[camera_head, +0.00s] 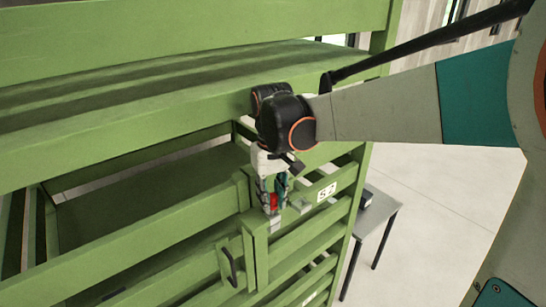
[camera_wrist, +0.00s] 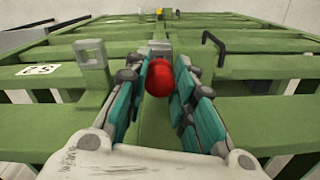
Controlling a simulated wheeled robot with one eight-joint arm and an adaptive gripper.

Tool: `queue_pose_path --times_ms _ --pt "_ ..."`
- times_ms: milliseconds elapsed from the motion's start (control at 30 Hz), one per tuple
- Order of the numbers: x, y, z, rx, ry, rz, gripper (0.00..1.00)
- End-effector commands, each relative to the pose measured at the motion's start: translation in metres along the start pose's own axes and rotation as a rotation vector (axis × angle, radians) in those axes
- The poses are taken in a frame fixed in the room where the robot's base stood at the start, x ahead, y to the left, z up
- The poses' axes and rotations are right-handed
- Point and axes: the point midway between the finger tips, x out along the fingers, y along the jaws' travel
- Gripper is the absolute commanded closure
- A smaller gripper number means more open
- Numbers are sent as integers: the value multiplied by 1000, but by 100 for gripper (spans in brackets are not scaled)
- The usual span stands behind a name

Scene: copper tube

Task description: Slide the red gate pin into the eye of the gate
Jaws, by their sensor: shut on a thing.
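The red gate pin (camera_wrist: 158,78) shows its round red head between the teal finger pads of my gripper (camera_wrist: 160,88) in the wrist view. My gripper is shut on it. In the head view a bit of red (camera_head: 273,202) shows between the fingers of my gripper (camera_head: 273,206), which points down at the green gate (camera_head: 262,262). A grey metal fitting (camera_wrist: 160,48) lies just beyond the pin's head in the wrist view. I cannot tell whether it is the eye. The pin's shank and tip are hidden, so whether it is inside an eye cannot be told.
A grey bracket with a square opening (camera_wrist: 92,54) stands left of the fingers in the wrist view. A black handle (camera_wrist: 213,46) is at right; it also shows in the head view (camera_head: 231,268). Green rails surround the gripper. A small grey table (camera_head: 378,217) stands behind.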

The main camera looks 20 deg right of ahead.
Motion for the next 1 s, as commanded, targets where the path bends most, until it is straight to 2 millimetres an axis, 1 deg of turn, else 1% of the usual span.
queue_pose_path --times_ms 1000 --pt "24 0 1 0 0 0 100"
